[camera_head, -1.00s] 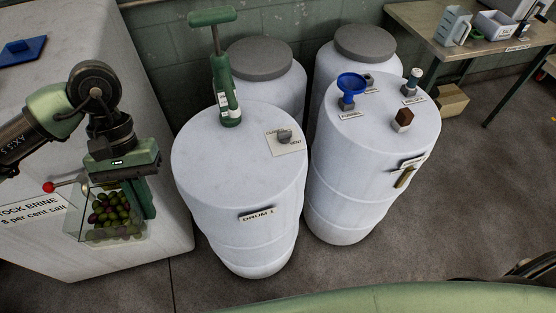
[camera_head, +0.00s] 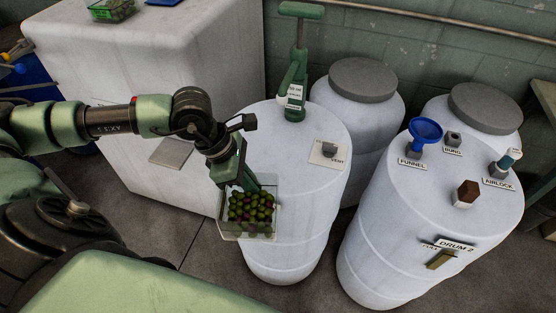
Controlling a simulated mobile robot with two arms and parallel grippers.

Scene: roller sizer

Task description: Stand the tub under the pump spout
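A clear tub (camera_head: 232,234) full of green and dark olives hangs from my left gripper (camera_head: 243,186). The gripper's green fingers reach down at the tub's back edge and appear shut on its wall; the exact contact is partly hidden. The tub overlaps the front left edge of the nearest white drum (camera_head: 300,215) in the picture, below and left of the pump. The green hand pump (camera_head: 295,98) stands upright on that drum's top, towards the back, with a T handle. Its spout is hard to make out at this size. My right gripper is not in view.
A vent fitting (camera_head: 330,148) sits on the pump drum. Drum 2 (camera_head: 390,225) carries a blue funnel (camera_head: 426,131), bung, airlock and brown block. Grey-lidded drums stand behind. A big white tank (camera_head: 150,70) at left bears another small tub (camera_head: 110,11). Much of the pump drum's top is clear.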

